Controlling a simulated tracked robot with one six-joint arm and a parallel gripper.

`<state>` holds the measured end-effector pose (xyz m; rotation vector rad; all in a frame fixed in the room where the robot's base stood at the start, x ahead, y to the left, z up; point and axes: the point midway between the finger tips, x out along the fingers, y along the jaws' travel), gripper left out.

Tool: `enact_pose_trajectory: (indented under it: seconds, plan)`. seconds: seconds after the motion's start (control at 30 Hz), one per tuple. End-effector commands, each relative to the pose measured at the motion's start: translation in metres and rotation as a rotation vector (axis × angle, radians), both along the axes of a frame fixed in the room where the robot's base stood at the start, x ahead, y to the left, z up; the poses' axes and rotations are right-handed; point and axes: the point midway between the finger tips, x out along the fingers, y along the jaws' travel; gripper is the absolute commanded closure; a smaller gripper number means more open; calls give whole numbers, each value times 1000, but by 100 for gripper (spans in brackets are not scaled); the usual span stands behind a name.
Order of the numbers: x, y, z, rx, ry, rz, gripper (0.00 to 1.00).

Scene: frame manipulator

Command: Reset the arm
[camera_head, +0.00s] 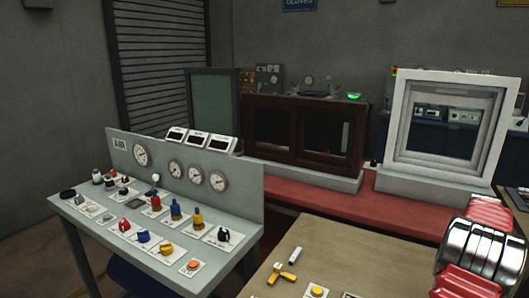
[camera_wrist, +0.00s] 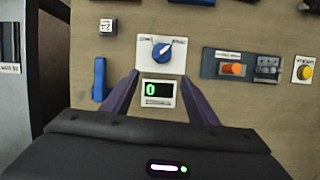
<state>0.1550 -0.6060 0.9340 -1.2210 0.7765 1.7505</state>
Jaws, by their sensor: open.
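My gripper (camera_wrist: 158,82) shows in the wrist view, its two dark purple fingers apart and nothing between the tips that I can see it touching. It points down over a tan board. Between and beyond the fingers are a small display (camera_wrist: 158,91) reading a green 0 and a blue knob (camera_wrist: 163,51) on a white plate. The height of the fingers above the board is hard to tell. In the head view, a red and chrome part of my arm (camera_head: 483,248) shows at the right edge; the gripper itself is out of that view.
In the wrist view, a blue block (camera_wrist: 100,79), a small cube (camera_wrist: 108,26), an orange switch (camera_wrist: 232,69) and a yellow button (camera_wrist: 304,72) surround the fingers. In the head view, a grey control desk (camera_head: 75,218) with several knobs stands left, and a white frame (camera_head: 398,125) stands behind the wooden table (camera_head: 350,262).

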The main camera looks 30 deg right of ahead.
Motion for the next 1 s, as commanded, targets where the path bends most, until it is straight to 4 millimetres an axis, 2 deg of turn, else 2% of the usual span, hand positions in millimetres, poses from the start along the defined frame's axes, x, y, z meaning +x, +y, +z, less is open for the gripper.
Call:
enact_pose_trajectory:
  seconds: [0.17, 0.37, 0.7, 1.0]
  plan:
    - [8, 19, -6, -29, -11, -11, 47]
    - [42, 54, 5, -83, -34, 27, 47]
    - [109, 136, 38, -183, -97, 140, 47]
    - [153, 219, 66, -261, -167, 260, 47]
